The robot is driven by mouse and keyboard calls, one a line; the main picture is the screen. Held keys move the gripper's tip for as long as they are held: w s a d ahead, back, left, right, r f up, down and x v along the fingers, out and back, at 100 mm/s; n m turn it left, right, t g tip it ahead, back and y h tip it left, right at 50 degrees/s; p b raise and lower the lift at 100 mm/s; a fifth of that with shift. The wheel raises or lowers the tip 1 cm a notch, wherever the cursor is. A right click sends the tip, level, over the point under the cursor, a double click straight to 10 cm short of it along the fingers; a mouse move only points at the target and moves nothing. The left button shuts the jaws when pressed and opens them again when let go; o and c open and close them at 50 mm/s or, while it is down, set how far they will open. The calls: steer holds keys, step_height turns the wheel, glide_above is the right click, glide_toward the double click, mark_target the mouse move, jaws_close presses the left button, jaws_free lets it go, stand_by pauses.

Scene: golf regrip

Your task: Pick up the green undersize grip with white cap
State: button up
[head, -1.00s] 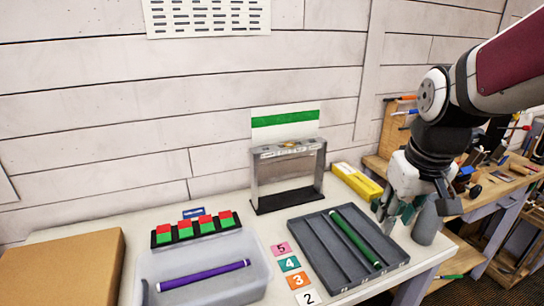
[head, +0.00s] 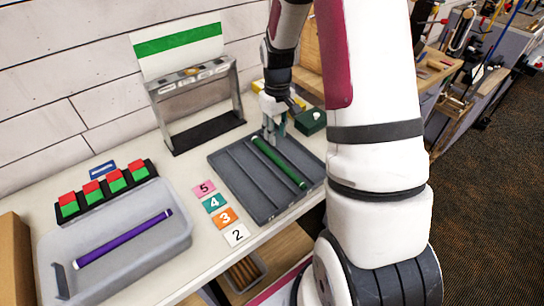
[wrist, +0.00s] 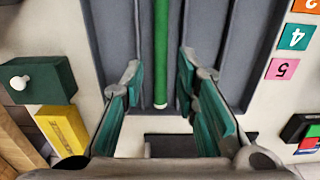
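The green grip with a white cap (head: 278,162) lies lengthwise in a channel of the grey slotted tray (head: 238,182). In the wrist view the green grip (wrist: 161,60) runs down the middle, its pale end near the bottom. My gripper (head: 272,132) is over the tray's far edge, by the grip's far end. In the wrist view my gripper (wrist: 158,90) is open, with teal-padded fingers on either side of the grip's line and apart from it. Its height above the grip is hard to tell.
A purple grip (head: 125,238) lies in a translucent bin (head: 180,235) at left. Numbered cards (head: 215,203) lie between bin and tray. A metal stand (head: 190,105) is behind. A dark green box (head: 310,121) and yellow box (wrist: 62,130) are close beside my gripper.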

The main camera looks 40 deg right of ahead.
glide_above(275, 157)
step_height(275, 157, down, 5)
steer(key=shift+s+d+f, duration=0.1)
steer(key=shift+s, duration=0.05)
steer(key=shift+w+f+p, duration=0.15)
steer(key=shift+f+p, duration=0.2)
steer(key=shift+f, duration=0.9)
steer(key=shift+w+f+p, duration=0.1)
steer(key=shift+f+p, duration=0.2)
steer(key=shift+f, duration=0.95)
jaws_close()
